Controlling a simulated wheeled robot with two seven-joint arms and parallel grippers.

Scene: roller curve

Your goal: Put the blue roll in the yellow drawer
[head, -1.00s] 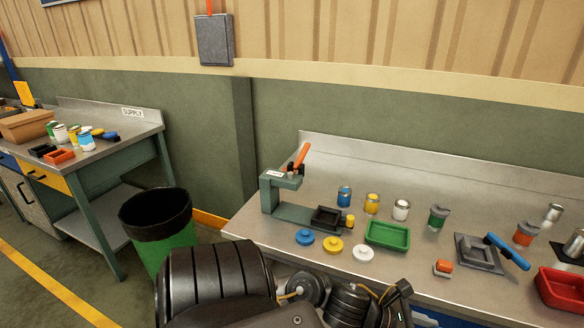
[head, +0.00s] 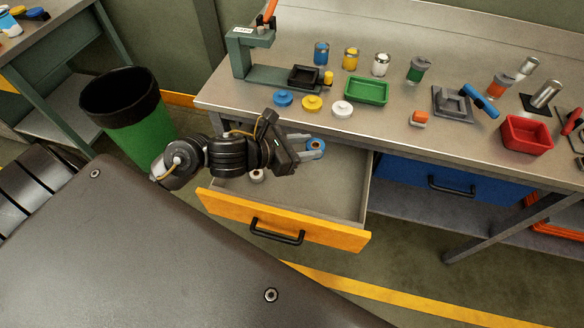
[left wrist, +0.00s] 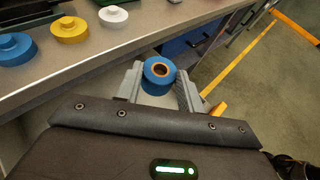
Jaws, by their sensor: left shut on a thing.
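The blue roll (head: 316,145) is held between the fingertips of my left gripper (head: 308,150), over the right back part of the open yellow drawer (head: 330,232). In the left wrist view the blue roll (left wrist: 158,73) sits between the fingers of my left gripper (left wrist: 155,85), its orange-brown core ring facing the camera. The left gripper is shut on it. The drawer is pulled out below the bench top, and a small whitish roll (head: 257,176) lies inside it, partly hidden by my arm. My right gripper is not in view.
The bench (head: 410,110) has blue, yellow and white lids, a green tray (head: 366,90), a red bin (head: 526,135) and several jars. A shut blue drawer (head: 452,180) is right of the yellow one. A green bin (head: 140,135) stands left.

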